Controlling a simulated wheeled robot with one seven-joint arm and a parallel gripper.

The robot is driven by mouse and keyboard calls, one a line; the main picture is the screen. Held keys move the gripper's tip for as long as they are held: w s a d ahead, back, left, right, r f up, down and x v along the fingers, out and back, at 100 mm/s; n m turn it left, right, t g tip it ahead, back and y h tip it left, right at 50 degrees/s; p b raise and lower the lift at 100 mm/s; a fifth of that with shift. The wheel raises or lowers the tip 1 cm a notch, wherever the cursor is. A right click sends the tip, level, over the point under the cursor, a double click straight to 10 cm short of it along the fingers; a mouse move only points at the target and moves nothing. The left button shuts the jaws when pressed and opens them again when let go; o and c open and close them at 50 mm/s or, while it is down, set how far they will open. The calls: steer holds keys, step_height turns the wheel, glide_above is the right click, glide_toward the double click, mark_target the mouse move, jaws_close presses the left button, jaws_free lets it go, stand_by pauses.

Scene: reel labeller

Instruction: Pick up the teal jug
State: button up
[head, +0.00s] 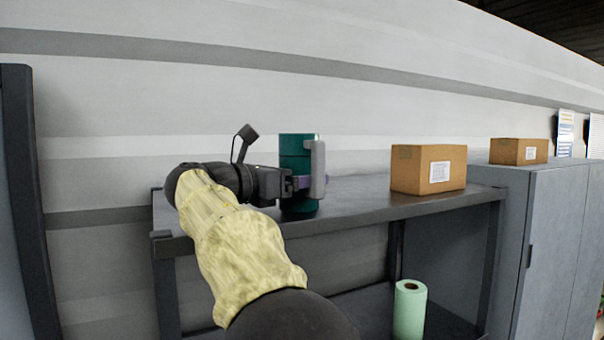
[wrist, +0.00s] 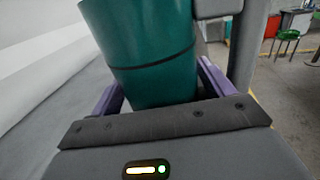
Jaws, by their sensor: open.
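The teal jug (head: 297,157) stands upright on the top of a dark shelf (head: 352,194), left of a cardboard box. A grey handle-like upright part shows at its right side. My gripper (head: 299,184) is at the jug's lower half, coming from the left, with a purple finger in front of it. In the wrist view the jug (wrist: 152,60) stands between the two purple fingers (wrist: 160,92), which are spread to either side. The jug's top is cut off there, and finger contact is not clear.
A cardboard box (head: 428,169) stands right of the jug on the shelf. Another box (head: 519,151) sits on a grey cabinet (head: 552,240). A light green roll (head: 409,310) stands on the lower shelf. A striped wall is behind.

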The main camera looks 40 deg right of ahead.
steer(key=shift+d, duration=0.1)
steer(key=shift+c, duration=0.2)
steer(key=c, duration=0.9)
steer(key=shift+r, duration=0.1)
steer(key=shift+r, duration=4.95)
